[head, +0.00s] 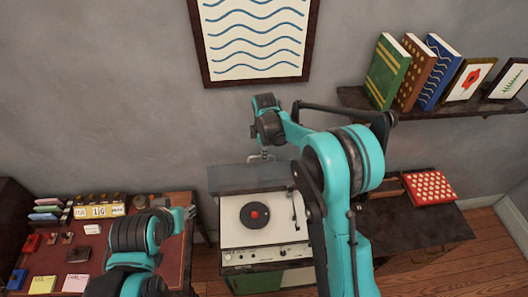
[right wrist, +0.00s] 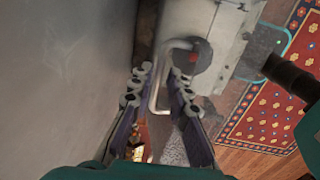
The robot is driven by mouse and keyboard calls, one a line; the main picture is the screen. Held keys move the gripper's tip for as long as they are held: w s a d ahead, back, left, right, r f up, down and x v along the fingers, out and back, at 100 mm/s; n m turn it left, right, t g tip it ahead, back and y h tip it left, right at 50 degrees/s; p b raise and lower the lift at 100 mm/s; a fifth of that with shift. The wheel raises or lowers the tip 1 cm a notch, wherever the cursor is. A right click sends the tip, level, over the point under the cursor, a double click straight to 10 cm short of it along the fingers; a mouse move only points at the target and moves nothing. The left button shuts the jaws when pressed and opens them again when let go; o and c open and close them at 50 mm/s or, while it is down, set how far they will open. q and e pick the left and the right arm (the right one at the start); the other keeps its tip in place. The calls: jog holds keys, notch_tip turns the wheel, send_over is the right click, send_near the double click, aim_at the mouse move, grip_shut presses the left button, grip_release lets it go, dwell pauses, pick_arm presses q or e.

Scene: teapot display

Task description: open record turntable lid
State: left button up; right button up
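The record turntable (head: 235,235) stands on a cabinet in the middle of the head view, with a white deck, a black platter and a red centre. Its grey see-through lid (head: 232,178) stands raised at the back, against the wall side, leaving the deck uncovered. My right gripper (head: 262,156) is just above the lid's upper edge; contact cannot be told. My left gripper (head: 190,212) is by the right edge of the red-topped desk, too small to read.
My right arm covers the turntable's right side. The desk (head: 57,258) at left holds several small items. A dark side table (head: 425,228) at right carries a red dotted box (head: 430,187). A bookshelf (head: 440,112) juts from the wall at upper right.

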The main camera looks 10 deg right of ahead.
grip_shut()
jog(key=w+g+b, duration=0.1)
jog(key=w, duration=0.5)
jog(key=shift+w+r, duration=0.2)
jog(key=shift+w, duration=0.1)
grip_release()
